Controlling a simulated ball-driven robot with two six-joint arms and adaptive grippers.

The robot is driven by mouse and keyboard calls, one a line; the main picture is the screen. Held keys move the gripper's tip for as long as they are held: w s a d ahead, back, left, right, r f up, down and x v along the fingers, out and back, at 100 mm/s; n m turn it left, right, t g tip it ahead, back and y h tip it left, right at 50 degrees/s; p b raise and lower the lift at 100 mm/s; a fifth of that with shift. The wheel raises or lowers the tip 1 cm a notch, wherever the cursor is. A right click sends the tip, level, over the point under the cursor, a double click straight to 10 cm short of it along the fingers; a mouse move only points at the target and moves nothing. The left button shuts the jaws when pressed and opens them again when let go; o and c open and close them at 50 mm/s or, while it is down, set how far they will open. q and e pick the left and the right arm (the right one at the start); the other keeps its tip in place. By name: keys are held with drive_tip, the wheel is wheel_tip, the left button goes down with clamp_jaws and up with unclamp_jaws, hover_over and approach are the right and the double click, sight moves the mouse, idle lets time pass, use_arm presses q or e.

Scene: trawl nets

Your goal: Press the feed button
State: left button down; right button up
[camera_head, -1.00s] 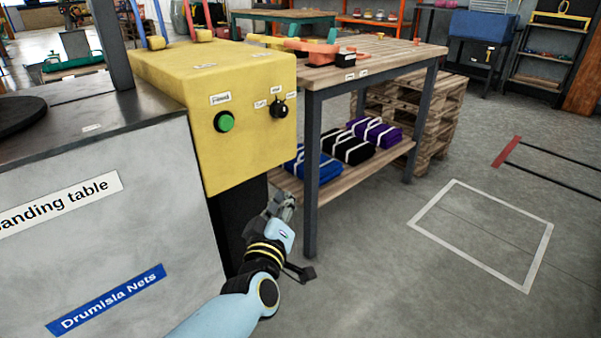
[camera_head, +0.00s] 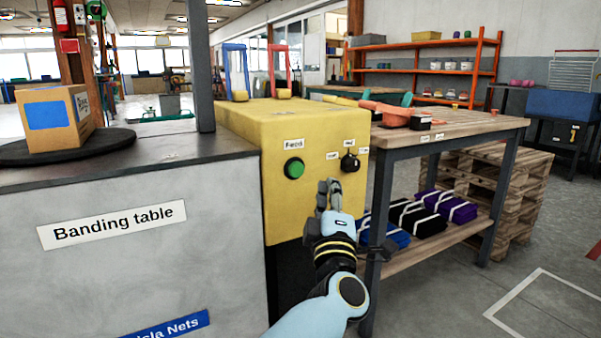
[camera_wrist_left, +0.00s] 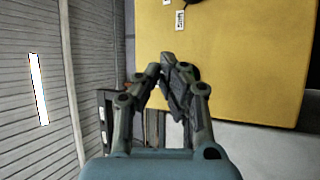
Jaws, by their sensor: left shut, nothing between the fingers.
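The green feed button (camera_head: 294,168) is on the front of the yellow box (camera_head: 290,210), under a "Feed" label (camera_head: 294,144). In the head view my left gripper (camera_head: 329,184) appears right of and slightly below the button, apart from it. Its fingers are shut and empty, pointing up. My right gripper is in neither view.
A black knob (camera_head: 350,162) with small labels is right of the button. The banding table (camera_head: 130,270) stands left, with a cardboard box (camera_head: 50,118) on top. A wooden workbench (camera_head: 455,135) stands right, with dark bundles (camera_head: 418,220) on its lower shelf.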

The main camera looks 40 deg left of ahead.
sight(296, 169)
use_arm(q)
drive_tip(key=w+a, duration=0.1)
drive_tip(key=a, duration=0.3)
drive_tip(key=w+a, duration=0.1)
drive_tip(key=a, duration=0.1)
drive_tip(key=shift+w+a, duration=0.2)
drive_tip(key=shift+w, duration=0.15)
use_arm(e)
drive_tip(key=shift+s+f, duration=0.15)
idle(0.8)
use_arm(q)
drive_tip(key=shift+w+a, duration=0.15)
drive_tip(key=shift+a, duration=0.25)
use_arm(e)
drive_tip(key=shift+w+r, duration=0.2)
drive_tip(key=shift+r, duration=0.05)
